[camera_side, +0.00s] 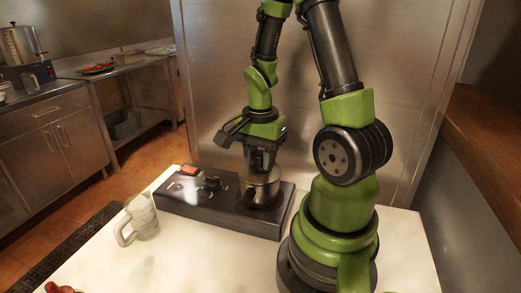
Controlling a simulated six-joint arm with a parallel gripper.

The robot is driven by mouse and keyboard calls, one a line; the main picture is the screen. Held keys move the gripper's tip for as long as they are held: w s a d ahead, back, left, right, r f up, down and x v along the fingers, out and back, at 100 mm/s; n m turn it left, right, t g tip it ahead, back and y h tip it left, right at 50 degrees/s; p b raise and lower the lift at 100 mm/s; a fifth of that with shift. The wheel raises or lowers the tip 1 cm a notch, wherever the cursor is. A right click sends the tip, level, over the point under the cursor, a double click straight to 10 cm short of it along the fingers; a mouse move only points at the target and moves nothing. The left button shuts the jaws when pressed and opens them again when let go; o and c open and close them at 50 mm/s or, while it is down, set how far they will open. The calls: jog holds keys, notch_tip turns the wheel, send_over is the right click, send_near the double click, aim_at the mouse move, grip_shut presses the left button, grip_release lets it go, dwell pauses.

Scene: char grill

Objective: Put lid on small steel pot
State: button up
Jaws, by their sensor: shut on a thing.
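The small steel pot (261,192) stands on the right part of a dark stove-like unit (218,210) on the white table. My gripper (259,171) points down right over the pot, with its fingertips at the pot's top. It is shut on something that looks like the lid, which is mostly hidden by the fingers. I cannot tell whether the lid touches the rim all the way around.
A pale mug-like pitcher (141,218) with a handle stands on the white table (200,262) left of the unit. A red item (58,288) shows at the bottom left edge. A steel wall (225,75) rises behind. The table's front middle is clear.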

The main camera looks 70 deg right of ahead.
jog(key=shift+f, duration=0.15)
jog(key=o, duration=1)
notch_tip(320, 180, up, 17)
dwell(0.6)
dwell(0.4)
jog(key=s+a+r+n+t+y, duration=0.1)
jog(key=a+n+t, duration=0.6)
jog(key=a+n, duration=0.8)
jog(key=shift+s+a+n+y, duration=0.25)
jog(key=shift+s+n+y, duration=0.25)
jog(key=shift+s, duration=0.1)
